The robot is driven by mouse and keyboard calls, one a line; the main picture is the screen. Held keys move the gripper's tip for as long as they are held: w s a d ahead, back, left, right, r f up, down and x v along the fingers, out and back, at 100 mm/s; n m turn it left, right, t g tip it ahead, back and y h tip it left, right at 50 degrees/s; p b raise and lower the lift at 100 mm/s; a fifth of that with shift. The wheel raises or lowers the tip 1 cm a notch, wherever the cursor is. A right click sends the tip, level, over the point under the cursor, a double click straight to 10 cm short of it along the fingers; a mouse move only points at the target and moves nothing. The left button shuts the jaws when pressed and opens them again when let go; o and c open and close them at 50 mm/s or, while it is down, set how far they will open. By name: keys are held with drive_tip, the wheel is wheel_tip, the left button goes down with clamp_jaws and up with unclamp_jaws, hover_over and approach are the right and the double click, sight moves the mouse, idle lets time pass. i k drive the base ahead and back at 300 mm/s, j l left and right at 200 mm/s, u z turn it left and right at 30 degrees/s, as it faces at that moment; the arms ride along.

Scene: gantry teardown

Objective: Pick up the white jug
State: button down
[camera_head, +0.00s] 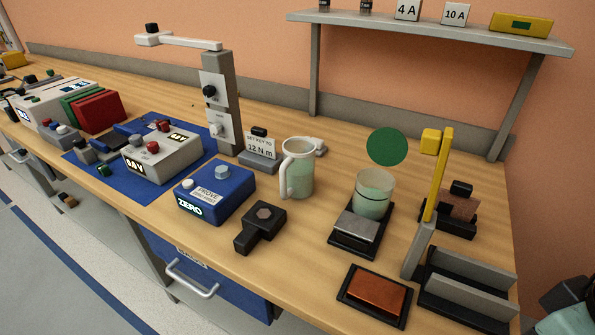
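The white jug (299,172) stands upright on the wooden bench, near the middle of the view. It is a pale, see-through vessel with a thick white handle on its left front side and light green contents. Nothing is seen touching or holding it. My gripper cannot be made out in this view. A dark shape is cut off at the lower right corner, and I cannot tell what it is.
A glass beaker (374,192) of green liquid stands right of the jug. A blue ZERO box (215,194) and a black block (260,227) lie left and in front. A sign (261,147) and a grey post (219,105) stand behind left. Bare bench lies in front.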

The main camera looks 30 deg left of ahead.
sight(296, 169)
drive_tip(key=j+z, duration=0.1)
drive_tip(key=j, duration=0.35)
drive_tip(key=k+j, duration=0.1)
drive_tip(key=j, duration=0.4)
drive_tip(key=k+j+z, duration=0.15)
drive_tip(key=j, duration=0.75)
drive_tip(key=k+j+z, duration=0.15)
drive_tip(key=j, duration=0.3)
drive_tip(key=j+z, duration=0.1)
drive_tip(key=j, duration=0.35)
drive_tip(key=k+j, duration=0.2)
drive_tip(key=j, duration=0.25)
drive_tip(key=k+j+z, duration=0.15)
drive_tip(key=j, duration=0.3)
